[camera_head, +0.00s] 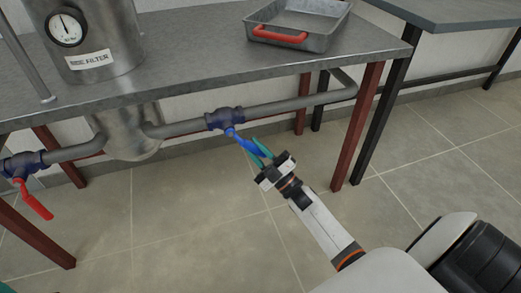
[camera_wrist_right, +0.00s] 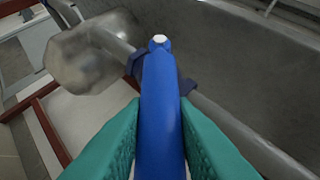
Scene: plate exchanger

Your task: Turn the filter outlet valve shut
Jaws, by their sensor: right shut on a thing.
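The blue-handled valve (camera_head: 226,119) sits on the grey pipe to the right of the filter's lower end. Its blue lever (camera_head: 245,144) points away from the pipe, down and to the right. My right gripper (camera_head: 260,155) is shut on this lever near its outer end. In the right wrist view the blue lever (camera_wrist_right: 160,110) stands between the teal fingers, with its pivot at the far end and the pipe crossing behind. Only a small teal piece, likely of my left gripper (camera_head: 9,288), shows at the bottom left corner; its jaws are hidden.
A second valve (camera_head: 22,165) with a red lever (camera_head: 36,201) is on the pipe at the left. The steel filter (camera_head: 95,35) with a gauge passes through the bench (camera_head: 200,60). A metal tray (camera_head: 262,13) stands on top. Dark red legs (camera_head: 357,125) flank the pipe; the floor in front is clear.

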